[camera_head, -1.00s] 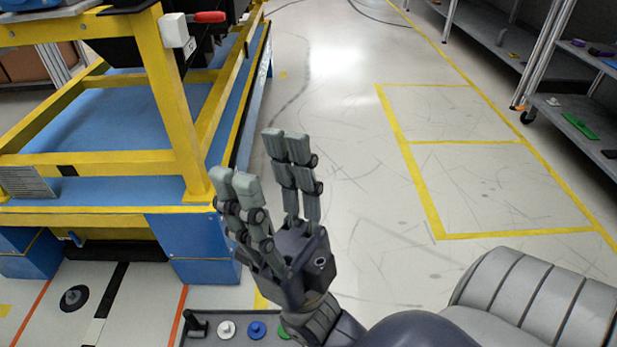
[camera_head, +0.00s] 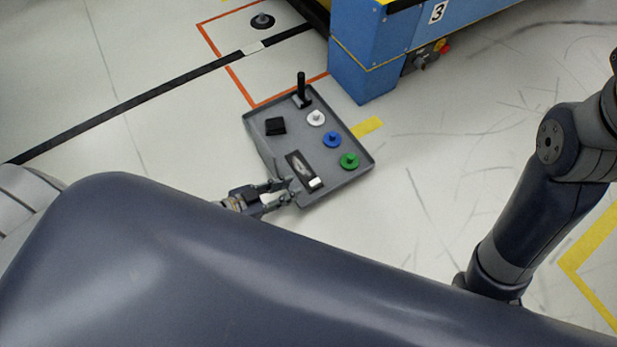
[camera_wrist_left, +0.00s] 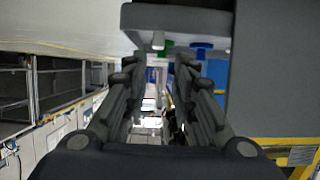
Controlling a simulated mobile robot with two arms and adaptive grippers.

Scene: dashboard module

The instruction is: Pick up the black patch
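The black patch (camera_head: 276,126) is a small dark square piece lying in the left part of the grey tray (camera_head: 357,135). My left gripper (camera_head: 283,192) is at the tray's near-left edge, beside a dark plate with a light part, some way from the patch. Its fingers are apart and nothing shows between them. The left wrist view also shows the open fingers of the left gripper (camera_wrist_left: 154,85), with the tray (camera_wrist_left: 177,17) close by at the top. I cannot make out the patch there. My right arm shows at the right of the head view, but its gripper is out of frame.
The tray also holds a black upright post (camera_head: 301,90), a white knob (camera_head: 316,118), a blue knob (camera_head: 332,139), a green knob (camera_head: 349,160) and the dark plate (camera_head: 297,163). A blue block (camera_head: 362,55) of the yellow-edged stand is close behind the tray. Floor left of the tray is clear.

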